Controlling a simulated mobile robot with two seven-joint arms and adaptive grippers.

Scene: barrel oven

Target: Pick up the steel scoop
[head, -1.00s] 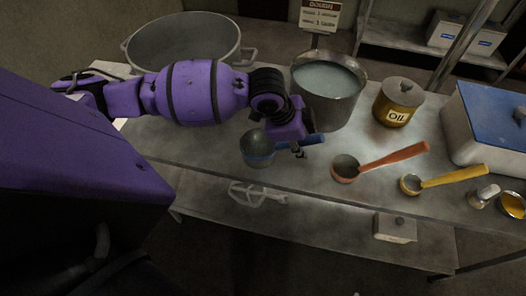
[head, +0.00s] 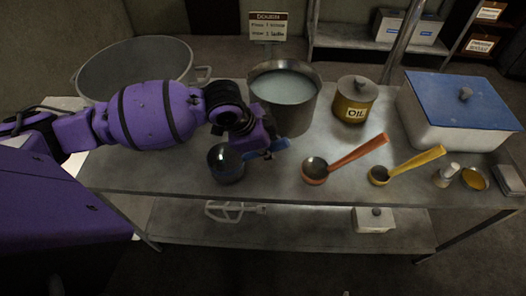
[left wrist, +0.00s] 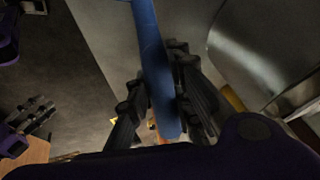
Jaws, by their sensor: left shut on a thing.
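A scoop with a blue handle and a dark, shiny round bowl (head: 227,164) is at the front left of the steel table (head: 150,172). My left gripper (head: 268,149) is shut on its handle, with the bowl to the left of the fingers. In the left wrist view the blue handle (left wrist: 152,50) runs between the two black fingers (left wrist: 158,88); the bowl is out of that view. I cannot tell whether the bowl touches the table.
A steel pot of pale liquid (head: 285,92) stands just behind the gripper. An orange-handled ladle (head: 345,159) and a yellow-handled ladle (head: 408,165) lie to the right. Behind are an oil tin (head: 355,99), a blue-lidded box (head: 460,105) and a large basin (head: 135,65).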

